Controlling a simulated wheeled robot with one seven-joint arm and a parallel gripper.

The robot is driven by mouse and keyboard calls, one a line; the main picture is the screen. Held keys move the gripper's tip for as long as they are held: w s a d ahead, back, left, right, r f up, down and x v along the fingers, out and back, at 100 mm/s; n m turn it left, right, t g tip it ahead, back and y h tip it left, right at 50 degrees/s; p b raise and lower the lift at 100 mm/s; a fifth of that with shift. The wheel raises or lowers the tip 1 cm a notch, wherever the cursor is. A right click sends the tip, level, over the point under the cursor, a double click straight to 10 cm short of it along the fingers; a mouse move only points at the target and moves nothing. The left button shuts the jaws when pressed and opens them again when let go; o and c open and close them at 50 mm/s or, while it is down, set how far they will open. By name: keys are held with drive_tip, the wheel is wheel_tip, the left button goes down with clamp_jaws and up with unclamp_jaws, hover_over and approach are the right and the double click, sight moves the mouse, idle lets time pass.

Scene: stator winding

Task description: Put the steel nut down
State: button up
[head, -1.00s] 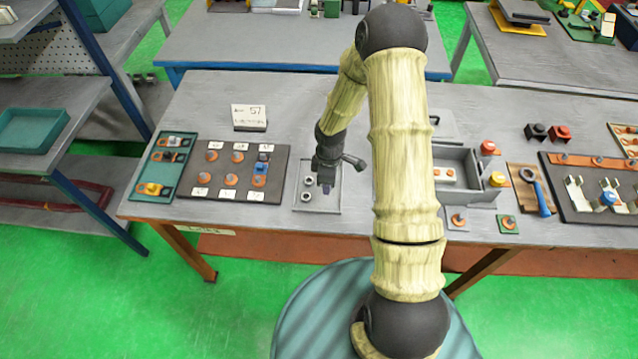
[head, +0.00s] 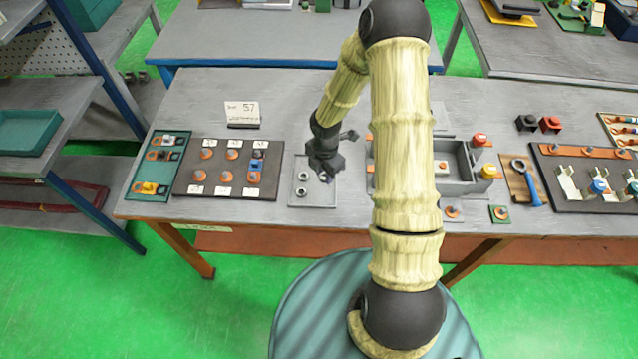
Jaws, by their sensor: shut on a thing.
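A grey tray (head: 314,199) lies on the workbench near the picture's middle. Two steel nuts (head: 302,183) sit on its left side, one behind the other. My gripper (head: 326,178) is over the tray's right part, pointing down, just right of these nuts. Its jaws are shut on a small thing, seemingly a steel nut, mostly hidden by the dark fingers. I cannot tell whether the held thing touches the tray.
A dark board (head: 240,189) with orange discs and a green tray (head: 137,188) stand to the left. A grey bin (head: 455,158) stands right, partly behind my arm. A card (head: 242,112) stands behind. Bare bench lies behind the tray.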

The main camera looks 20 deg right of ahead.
hover_over(324, 194)
drive_tip(key=shift+f, duration=2.15)
drive_tip(key=shift+f+p, duration=0.7)
drive_tip(key=shift+f, duration=1.4)
drive_tip(key=shift+f, duration=0.15)
drive_tip(key=o, duration=1)
drive_tip(key=shift+r, duration=0.2)
wheel_tip(324, 194, up, 12)
drive_tip(key=b, duration=0.1)
